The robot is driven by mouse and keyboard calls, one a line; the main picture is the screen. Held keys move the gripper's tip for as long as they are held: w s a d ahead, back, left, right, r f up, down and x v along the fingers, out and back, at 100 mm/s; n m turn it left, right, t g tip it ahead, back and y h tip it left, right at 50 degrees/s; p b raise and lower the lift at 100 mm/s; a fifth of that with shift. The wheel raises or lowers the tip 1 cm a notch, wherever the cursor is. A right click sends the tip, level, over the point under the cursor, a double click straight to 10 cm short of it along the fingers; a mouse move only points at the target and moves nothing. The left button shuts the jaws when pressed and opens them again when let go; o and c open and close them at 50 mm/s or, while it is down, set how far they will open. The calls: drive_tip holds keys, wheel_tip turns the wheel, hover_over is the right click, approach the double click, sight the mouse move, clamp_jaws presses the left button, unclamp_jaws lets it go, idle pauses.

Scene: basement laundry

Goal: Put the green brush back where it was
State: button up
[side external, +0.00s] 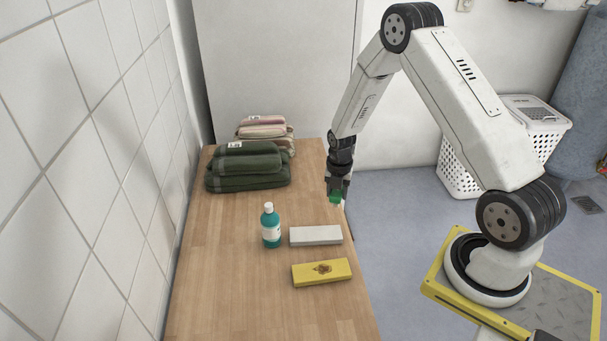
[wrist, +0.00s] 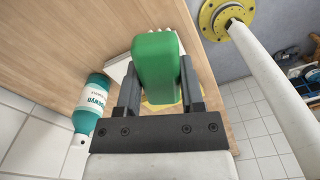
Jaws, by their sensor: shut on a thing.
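My gripper (side external: 337,186) is shut on the green brush (side external: 335,196), near the right edge of the wooden table (side external: 215,260). In the side view the brush is small and partly covered by the fingers; its height above the table is hard to tell. A grey-white block (side external: 315,235) and a yellow box (side external: 321,272) lie on the table nearer the camera, apart from the brush.
A teal bottle (side external: 270,226) with a white cap stands left of the grey-white block. Folded dark green towels (side external: 247,166) and pinkish towels (side external: 264,128) are stacked at the back.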

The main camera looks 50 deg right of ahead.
hover_over(325, 213)
drive_tip(key=shift+s+a+f, duration=0.1)
drive_tip(key=shift+f, duration=1.25)
drive_tip(key=shift+s+f, duration=0.1)
drive_tip(key=shift+f, duration=1.2)
drive_tip(key=shift+w+f, duration=0.2)
drive_tip(key=shift+f, duration=1.65)
drive_tip(key=shift+f, duration=0.1)
drive_tip(key=o, duration=1.1)
drive_tip(key=shift+r, duration=6.15)
